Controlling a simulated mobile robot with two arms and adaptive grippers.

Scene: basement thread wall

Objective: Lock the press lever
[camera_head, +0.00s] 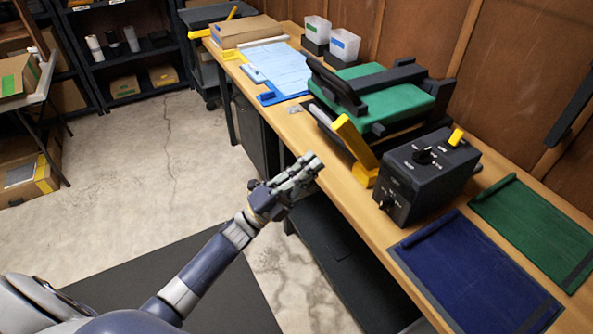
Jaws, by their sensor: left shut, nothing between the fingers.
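The press (392,97) stands on the wooden workbench, with a green body and black frame. A yellow bar (354,139), which looks like its lever, slants down at the press's front side toward a yellow block (363,176) on the bench. I cannot tell whether it is locked. My left gripper (312,167) is shut and empty. It is in front of the bench's near edge, left of the yellow bar and apart from it. My right gripper does not show.
A black control box (428,172) with knobs and a yellow switch sits right of the press. Blue cloth (476,274) and green cloth (537,228) lie farther right. Papers (278,68), a cardboard box (246,31) and two bins (344,45) are toward the far end. Open floor lies left.

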